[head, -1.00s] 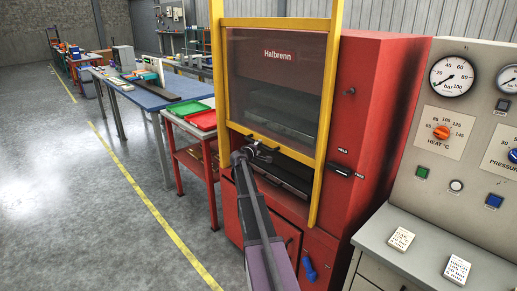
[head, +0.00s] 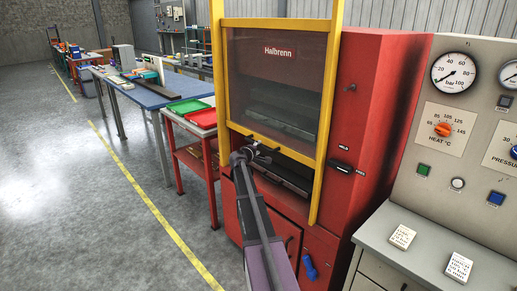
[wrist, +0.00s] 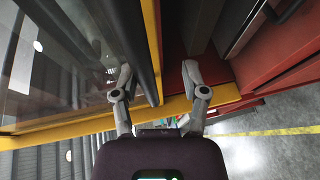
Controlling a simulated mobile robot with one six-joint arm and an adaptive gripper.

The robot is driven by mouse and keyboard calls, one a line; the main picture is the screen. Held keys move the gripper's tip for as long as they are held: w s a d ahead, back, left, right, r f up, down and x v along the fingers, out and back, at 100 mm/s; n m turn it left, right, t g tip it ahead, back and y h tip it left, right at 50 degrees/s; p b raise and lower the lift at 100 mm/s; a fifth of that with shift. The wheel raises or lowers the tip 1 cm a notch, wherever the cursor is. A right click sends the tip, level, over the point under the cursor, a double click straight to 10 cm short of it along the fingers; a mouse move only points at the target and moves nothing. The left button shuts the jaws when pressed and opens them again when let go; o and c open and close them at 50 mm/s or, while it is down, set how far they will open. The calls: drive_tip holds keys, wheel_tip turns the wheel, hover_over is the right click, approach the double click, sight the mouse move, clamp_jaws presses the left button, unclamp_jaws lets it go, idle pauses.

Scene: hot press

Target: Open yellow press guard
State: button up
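The yellow press guard (head: 321,150) is a yellow frame with a clear panel on the front of the red press. It is down, with a dark gap below its bottom rail. A black bar handle (head: 285,145) runs along that rail. My gripper (head: 262,153) is at the left end of the handle. In the wrist view my gripper (wrist: 157,68) has its fingers apart, one on the panel side and one past the yellow rail (wrist: 151,40). The black handle (wrist: 136,40) lies between them, nearer the left finger; contact cannot be told.
A grey control console (head: 450,210) is at the right. A red cart with green (head: 188,107) and red trays stands left. Floor at left is clear.

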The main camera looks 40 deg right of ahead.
drive_tip(key=p+v, duration=0.2)
drive_tip(key=v, duration=1.3)
drive_tip(key=shift+p, duration=0.35)
idle(1.3)
drive_tip(key=shift+s, duration=0.1)
idle(0.3)
drive_tip(key=shift+w+d+r+p, duration=0.4)
drive_tip(key=shift+w+d+r, duration=0.05)
drive_tip(key=shift+w+d, duration=0.4)
drive_tip(key=shift+w+d+f, duration=0.1)
drive_tip(key=b+x, duration=0.2)
drive_tip(key=x, duration=1.1)
drive_tip(key=shift+w+d, duration=0.2)
drive_tip(key=shift+d, duration=0.05)
clamp_jaws()
